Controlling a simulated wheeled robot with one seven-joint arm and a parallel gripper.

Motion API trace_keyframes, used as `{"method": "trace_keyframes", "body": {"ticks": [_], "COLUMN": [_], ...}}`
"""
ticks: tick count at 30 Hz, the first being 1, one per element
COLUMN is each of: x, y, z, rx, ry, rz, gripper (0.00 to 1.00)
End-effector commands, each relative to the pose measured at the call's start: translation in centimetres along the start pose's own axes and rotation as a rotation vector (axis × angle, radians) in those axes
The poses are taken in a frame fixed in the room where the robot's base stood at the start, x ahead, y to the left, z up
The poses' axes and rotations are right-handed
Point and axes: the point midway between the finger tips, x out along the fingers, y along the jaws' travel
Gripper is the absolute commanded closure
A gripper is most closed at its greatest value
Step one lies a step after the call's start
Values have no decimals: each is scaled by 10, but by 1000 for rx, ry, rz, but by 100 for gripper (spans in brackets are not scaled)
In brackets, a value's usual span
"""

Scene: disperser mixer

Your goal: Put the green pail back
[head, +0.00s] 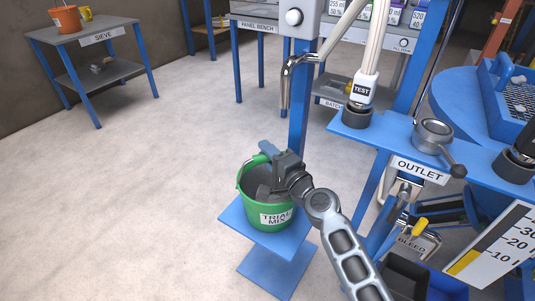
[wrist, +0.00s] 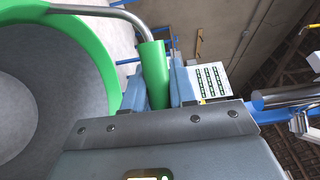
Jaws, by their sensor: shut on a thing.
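The green pail (head: 252,210), labelled TRIAL MIX, is upright at the small blue platform (head: 270,240) below the pipe spout. It appears to rest there, though a small gap under it cannot be ruled out. My gripper (head: 268,154) is above the pail's rim, shut on the green grip of its handle. In the wrist view the green grip (wrist: 153,75) sits between my grey-blue fingers (wrist: 158,90), and the pail's grey inside (wrist: 45,90) fills the left. No contents are visible in the part of the inside that shows.
A metal spout (head: 287,85) hangs on the blue post (head: 299,110) behind the pail. The blue OUTLET shelf (head: 385,140) is to the right. The SIEVE table (head: 95,32) holds an orange pail (head: 65,19) at far left. The floor at left is clear.

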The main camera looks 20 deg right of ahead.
Motion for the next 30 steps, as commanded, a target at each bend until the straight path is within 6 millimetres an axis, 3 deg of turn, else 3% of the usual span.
{"method": "trace_keyframes", "body": {"ticks": [8, 19, 30], "x": [0, -2, -73], "y": [0, -3, -1], "z": [0, 0, 0], "rx": [0, 0, -1], "ry": [0, 0, 2], "rz": [0, 1, 3], "gripper": [50, 49, 49]}}
